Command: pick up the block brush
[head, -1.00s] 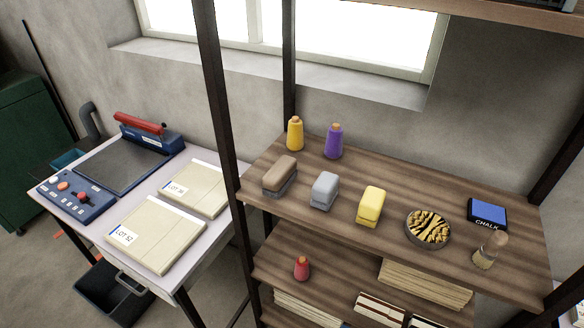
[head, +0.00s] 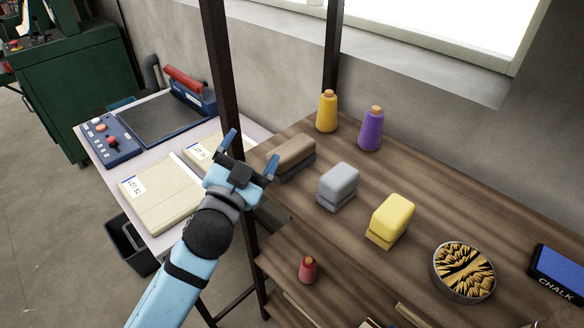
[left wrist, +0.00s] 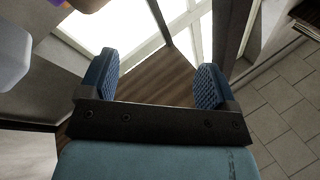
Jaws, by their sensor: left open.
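The block brush looks to be the brown block with a dark grey underside (head: 291,155), lying on the upper wooden shelf near its left end in the head view. My left gripper (head: 250,152) is open and empty in the head view, just left of the brush by the shelf's dark upright. I see no contact between them. In the left wrist view the two blue ridged fingers (left wrist: 157,80) are spread apart with nothing held between them. I cannot make out the brush there. My right gripper is in no view.
A grey block (head: 338,186), a yellow block (head: 390,218), yellow (head: 326,112) and purple (head: 370,130) cones and a round bowl (head: 463,272) share the shelf (head: 440,190). The dark upright (head: 222,75) stands close to my gripper. A white table (head: 150,166) is left.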

